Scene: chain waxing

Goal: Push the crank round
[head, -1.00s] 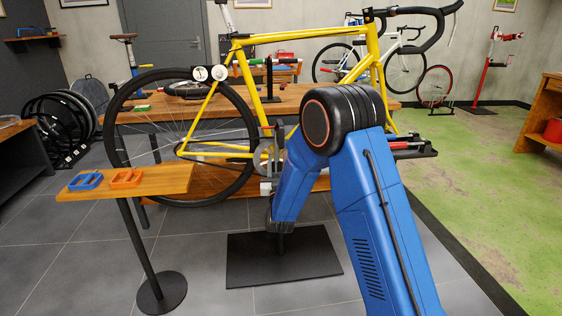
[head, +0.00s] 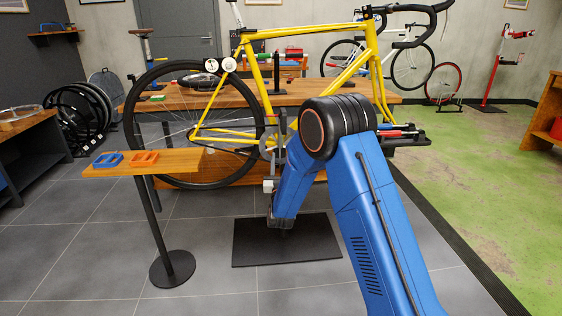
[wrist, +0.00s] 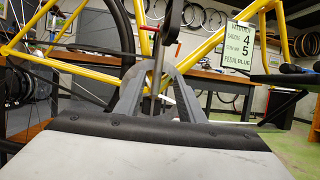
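The yellow bicycle (head: 300,44) is held up, with its rear wheel (head: 140,150) at the left. The crank area (head: 268,145) is at the lower frame, partly hidden by my blue arm in the head view. In the wrist view a dark upright bar (wrist: 158,62), apparently the crank arm, runs between or just beyond my gripper's fingers (wrist: 158,84). The two grey fingers lean inward on either side of it. I cannot tell whether they touch it. My gripper is mostly hidden by my arm in the head view.
A small wooden stand (head: 185,160) with a blue tray (head: 108,160) and an orange tray (head: 144,158) is at the left. A workbench (head: 210,97) is behind the bicycle. A black base plate (head: 318,250) lies on the floor. A sign (wrist: 237,45) reads "PEDAL BLUE".

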